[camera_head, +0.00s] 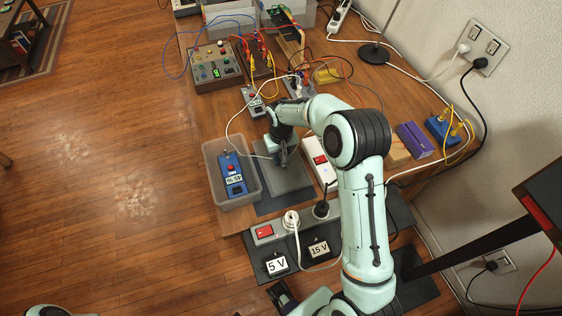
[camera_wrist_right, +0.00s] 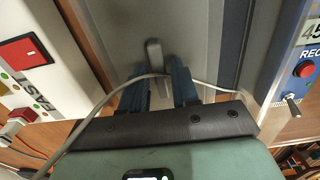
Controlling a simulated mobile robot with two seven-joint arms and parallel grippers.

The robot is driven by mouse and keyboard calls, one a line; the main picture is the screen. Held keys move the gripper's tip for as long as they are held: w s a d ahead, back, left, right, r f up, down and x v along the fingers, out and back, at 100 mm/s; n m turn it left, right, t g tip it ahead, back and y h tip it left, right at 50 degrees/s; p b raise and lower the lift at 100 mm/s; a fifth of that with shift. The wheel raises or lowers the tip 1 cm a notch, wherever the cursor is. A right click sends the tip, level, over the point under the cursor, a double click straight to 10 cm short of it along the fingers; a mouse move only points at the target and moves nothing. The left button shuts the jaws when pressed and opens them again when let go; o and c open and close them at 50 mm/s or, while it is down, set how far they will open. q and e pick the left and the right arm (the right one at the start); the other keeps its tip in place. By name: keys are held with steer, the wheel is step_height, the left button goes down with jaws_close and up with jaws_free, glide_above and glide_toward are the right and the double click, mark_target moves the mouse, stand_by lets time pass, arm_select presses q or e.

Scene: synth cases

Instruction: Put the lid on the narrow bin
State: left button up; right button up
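The narrow bin (camera_head: 213,165) is a translucent grey box at the table's left edge, open on top, with a blue device (camera_head: 232,172) in it. The lid (camera_head: 292,180) is a flat grey panel right of the bin, over a dark mat (camera_head: 270,207). I cannot tell whether it touches the mat. My right gripper (camera_head: 281,158) points down at its middle. In the wrist view, the lid's upright grey handle (camera_wrist_right: 153,55) stands between the right gripper's fingers (camera_wrist_right: 165,85), which look closed on it. A dark gripper-like part, probably my left gripper (camera_head: 281,294), shows at the bottom edge.
A white device with a red switch (camera_head: 319,160) stands close right of the lid. A power strip (camera_head: 265,233) with plugs lies in front. A thin pale cable (camera_wrist_right: 110,92) crosses by the right fingers. A control box (camera_head: 216,68) and wires fill the back.

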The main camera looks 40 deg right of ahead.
jaws_close()
steer(key=shift+r, duration=0.1)
